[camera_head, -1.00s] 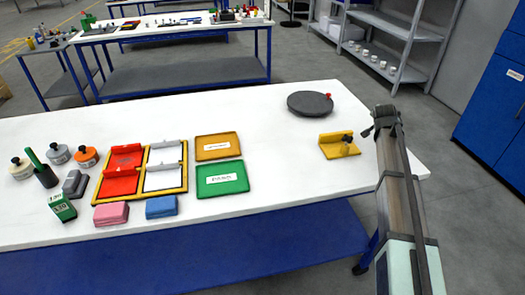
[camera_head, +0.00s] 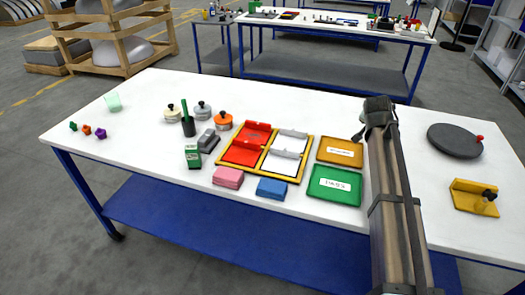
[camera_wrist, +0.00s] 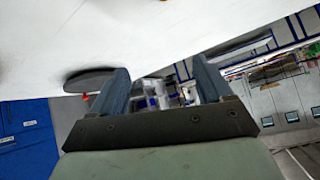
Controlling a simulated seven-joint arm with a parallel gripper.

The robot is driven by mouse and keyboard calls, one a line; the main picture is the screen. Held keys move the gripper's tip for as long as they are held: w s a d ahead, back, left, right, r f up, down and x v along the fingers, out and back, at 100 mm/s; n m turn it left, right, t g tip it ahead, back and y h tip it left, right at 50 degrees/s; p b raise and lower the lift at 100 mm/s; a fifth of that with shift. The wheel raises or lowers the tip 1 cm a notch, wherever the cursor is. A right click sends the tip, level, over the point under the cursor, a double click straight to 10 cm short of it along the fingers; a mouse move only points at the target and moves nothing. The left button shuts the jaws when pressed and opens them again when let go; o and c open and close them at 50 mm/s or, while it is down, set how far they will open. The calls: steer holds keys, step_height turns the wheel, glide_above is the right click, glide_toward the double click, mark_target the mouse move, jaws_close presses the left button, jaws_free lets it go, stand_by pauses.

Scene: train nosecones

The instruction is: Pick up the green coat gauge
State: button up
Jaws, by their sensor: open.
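Three small pieces lie at the left end of the table: a green one (camera_head: 73,126), an orange one (camera_head: 86,130) and a purple one (camera_head: 101,133). The green one is the likely coat gauge, but it is too small to be sure. A green-and-white box (camera_head: 192,156) stands left of centre. My gripper (camera_head: 378,108) is at the end of my arm, by the yellow and green trays, far right of the small pieces. In the wrist view my gripper (camera_wrist: 163,75) has its two fingers apart with nothing between them.
A yellow frame (camera_head: 306,165) with red and white panels, pink (camera_head: 228,177) and blue blocks (camera_head: 272,188), lidded pots (camera_head: 203,110) and a dark cup (camera_head: 188,127) crowd mid-table. A dark disc (camera_head: 455,141) and yellow bracket (camera_head: 474,196) are right.

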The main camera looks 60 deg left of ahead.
steer(key=s+a+n+g, duration=0.1)
steer(key=s+a+n, duration=0.1)
steer(key=s+a, duration=0.5)
steer(key=s+a+n+g, duration=0.1)
steer(key=s+a, duration=0.2)
steer(key=s, duration=0.8)
steer(key=n+g, duration=0.4)
steer(key=n, duration=0.3)
glide_toward(191, 150)
steer(key=f, duration=0.1)
steer(key=shift+m+y, duration=0.3)
steer(key=x, duration=0.8)
steer(key=shift+w+f, duration=0.1)
steer(key=shift+f, duration=0.15)
steer(key=shift+x, duration=2.55)
steer(key=shift+a+r, duration=0.1)
steer(key=shift+a, duration=0.1)
